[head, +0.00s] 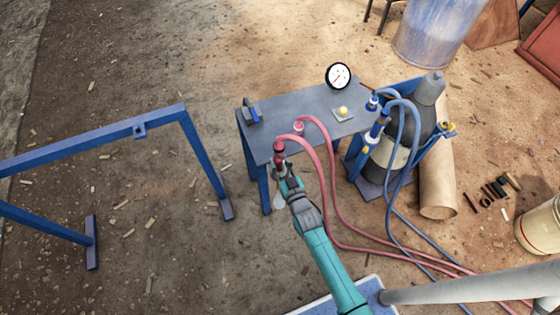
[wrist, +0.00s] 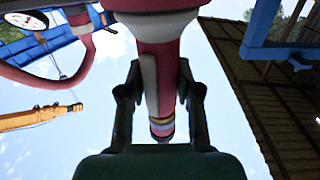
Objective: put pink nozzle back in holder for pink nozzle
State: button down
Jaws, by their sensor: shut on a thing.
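The pink nozzle (head: 279,148) is in my gripper (head: 284,167) at the front edge of the blue-grey table. In the wrist view the two fingers of my gripper (wrist: 160,92) stand on either side of the nozzle's pink and grey body (wrist: 164,65), with a gold band near its end. A pink hose runs from it. A second pink fitting (head: 298,128) with its own hose is at the table top just behind, and it also shows in the wrist view (wrist: 80,24). I cannot tell for sure which part is the holder for the pink nozzle.
The table (head: 265,125) carries a gauge (head: 339,76), a yellow button (head: 343,111) and a blue item (head: 252,115). A dark gas cylinder (head: 405,130) with blue hoses stands to the right. A blue frame (head: 100,143) with a small bracket stands left. Pink hoses (head: 335,205) trail right.

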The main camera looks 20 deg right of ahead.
dwell(0.3)
jog(key=c, duration=0.7)
grip_release()
jog(key=shift+s+f, duration=0.1)
jog(key=shift+s, duration=0.05)
jog(key=shift+s, duration=0.35)
jog(key=s, duration=1.1)
